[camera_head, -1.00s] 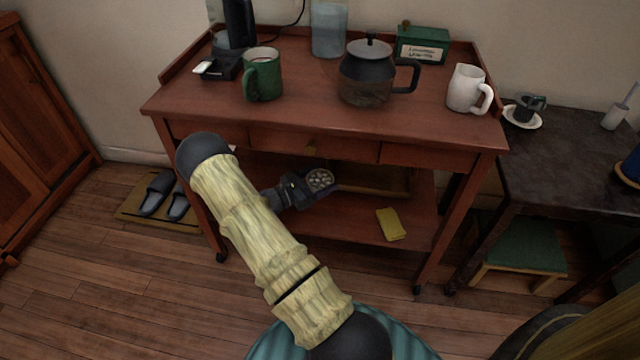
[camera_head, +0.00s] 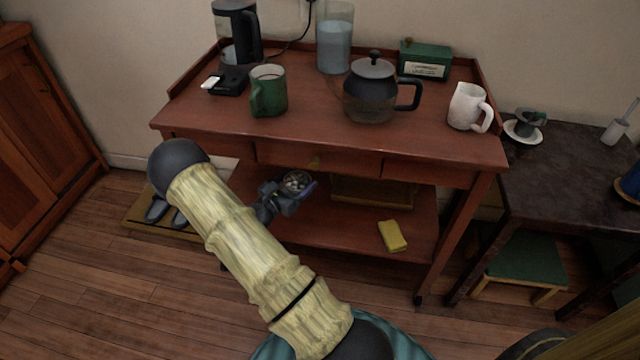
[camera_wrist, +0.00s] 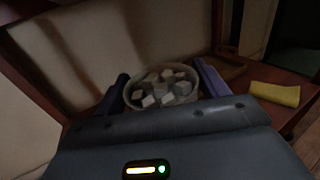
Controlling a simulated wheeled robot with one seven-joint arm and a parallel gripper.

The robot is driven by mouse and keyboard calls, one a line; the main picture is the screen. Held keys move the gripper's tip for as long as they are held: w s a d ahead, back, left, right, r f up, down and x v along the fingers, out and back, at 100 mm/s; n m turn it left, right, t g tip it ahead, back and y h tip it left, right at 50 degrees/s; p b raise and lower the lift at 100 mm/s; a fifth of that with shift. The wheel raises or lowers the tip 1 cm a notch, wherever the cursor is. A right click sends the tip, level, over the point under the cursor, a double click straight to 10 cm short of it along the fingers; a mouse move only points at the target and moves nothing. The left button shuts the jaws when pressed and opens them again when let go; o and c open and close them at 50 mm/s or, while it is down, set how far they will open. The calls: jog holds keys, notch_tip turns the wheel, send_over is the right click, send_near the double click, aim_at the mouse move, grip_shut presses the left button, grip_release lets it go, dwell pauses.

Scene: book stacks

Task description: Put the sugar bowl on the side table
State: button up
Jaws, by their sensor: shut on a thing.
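The sugar bowl (camera_head: 297,180) is a small round bowl filled with pale sugar cubes. My gripper (camera_head: 294,189) is shut on it, within the lower-shelf space of the red-brown wooden cart. In the wrist view the bowl (camera_wrist: 162,88) sits upright between the two fingers, its rim and cubes visible, its lower part hidden by the gripper. Whether it touches the shelf cannot be told. A dark-topped table (camera_head: 570,175), which looks like the side table, stands right of the cart, apart from the bowl.
The cart top (camera_head: 310,112) holds a green mug, teapot, white mug, pitcher, coffee machine and green box. A yellow sponge (camera_head: 392,236) and a wooden tray (camera_head: 372,193) are on its lower shelf. The dark table bears a cup on a saucer (camera_head: 524,130); its middle is clear. A stool stands beneath.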

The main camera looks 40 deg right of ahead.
jog(key=w+a+r+n+t+y+p, duration=0.3)
jog(key=a+t, duration=0.5)
jog(key=a, duration=0.3)
notch_tip(320, 180, up, 2)
jog(key=n+y, duration=0.1)
jog(key=n, duration=0.2)
jog(key=shift+w, duration=0.35)
jog(key=a+n+t+y+p, duration=0.1)
jog(key=a+n+y, duration=0.1)
jog(key=a, duration=0.2)
jog(key=a+r+n+t+y, duration=0.1)
jog(key=a+t+y, duration=0.1)
jog(key=a+y, duration=0.1)
jog(key=a+r+n+t+y+p, duration=0.1)
jog(key=a+n+y, duration=0.1)
jog(key=a, duration=0.2)
jog(key=shift+s+a+n+t+y+p, duration=0.15)
jog(key=shift+a+n+t+y+p, duration=0.15)
jog(key=shift+a+t+y, duration=0.1)
jog(key=shift+a+f, duration=0.15)
jog(key=shift+a, duration=0.1)
